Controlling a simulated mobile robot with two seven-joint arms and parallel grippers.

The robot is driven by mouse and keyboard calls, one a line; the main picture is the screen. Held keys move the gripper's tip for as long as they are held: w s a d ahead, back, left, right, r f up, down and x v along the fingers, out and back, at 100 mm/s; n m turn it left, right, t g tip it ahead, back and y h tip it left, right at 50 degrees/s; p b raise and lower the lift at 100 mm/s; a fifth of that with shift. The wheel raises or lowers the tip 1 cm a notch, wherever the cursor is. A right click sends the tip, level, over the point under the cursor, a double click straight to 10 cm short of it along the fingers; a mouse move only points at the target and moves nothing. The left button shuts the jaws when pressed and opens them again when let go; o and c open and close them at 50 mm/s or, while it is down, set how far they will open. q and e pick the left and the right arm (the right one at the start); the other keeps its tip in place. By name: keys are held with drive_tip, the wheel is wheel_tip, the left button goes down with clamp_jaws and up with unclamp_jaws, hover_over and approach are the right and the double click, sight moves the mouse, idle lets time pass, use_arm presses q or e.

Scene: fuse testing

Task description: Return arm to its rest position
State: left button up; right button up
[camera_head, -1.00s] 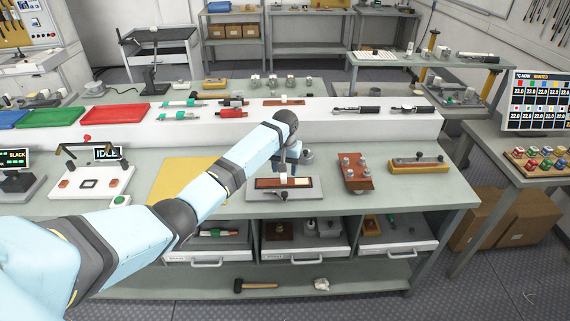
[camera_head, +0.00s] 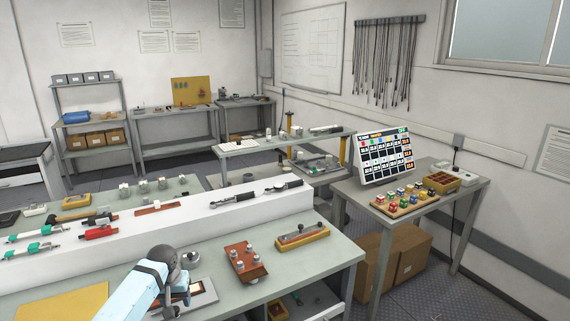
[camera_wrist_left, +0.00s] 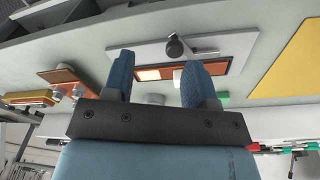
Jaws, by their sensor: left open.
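My left gripper (camera_head: 178,296) is at the bottom of the head view, over a grey plate with a brown strip (camera_head: 203,292) on the workbench. In the left wrist view its two blue fingers (camera_wrist_left: 158,76) are apart, with nothing clearly held between them. Beyond the fingers, the grey plate (camera_wrist_left: 235,46) carries the brown strip (camera_wrist_left: 218,68) with a pale section and a dark lever knob (camera_wrist_left: 174,46). I cannot tell the exact gap between fingertips and strip. My right gripper is not in view.
A brown block with metal posts (camera_head: 245,262) and a yellow-based block (camera_head: 302,236) sit right of the gripper. A white raised shelf (camera_head: 150,243) runs behind it. A side table (camera_head: 440,208) holds a monitor (camera_head: 384,155) and coloured parts. A yellow mat (camera_head: 62,304) lies at left.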

use_arm(q)
drive_tip(key=s+d+f+m+t+h, duration=0.1)
drive_tip(key=s+d+f+m+t, duration=0.1)
drive_tip(key=s+d+f, duration=0.45)
drive_tip(key=s+d+f+m+t+h, duration=0.1)
drive_tip(key=s+d+f+t, duration=0.2)
drive_tip(key=s+f, duration=0.6)
drive_tip(key=s+d+r+t, duration=0.1)
drive_tip(key=s+r, duration=0.1)
drive_tip(key=s, duration=0.5)
drive_tip(key=s+d+r+m+t, duration=0.1)
drive_tip(key=s+d+r+t, duration=0.1)
drive_tip(key=s, duration=0.5)
drive_tip(key=s+d+r+t+h, duration=0.1)
drive_tip(key=s+r, duration=0.1)
drive_tip(key=s, duration=0.6)
drive_tip(key=shift+d+r+m+t, duration=0.3)
drive_tip(key=shift+r+m+t, duration=0.05)
drive_tip(key=shift+m+t, duration=0.05)
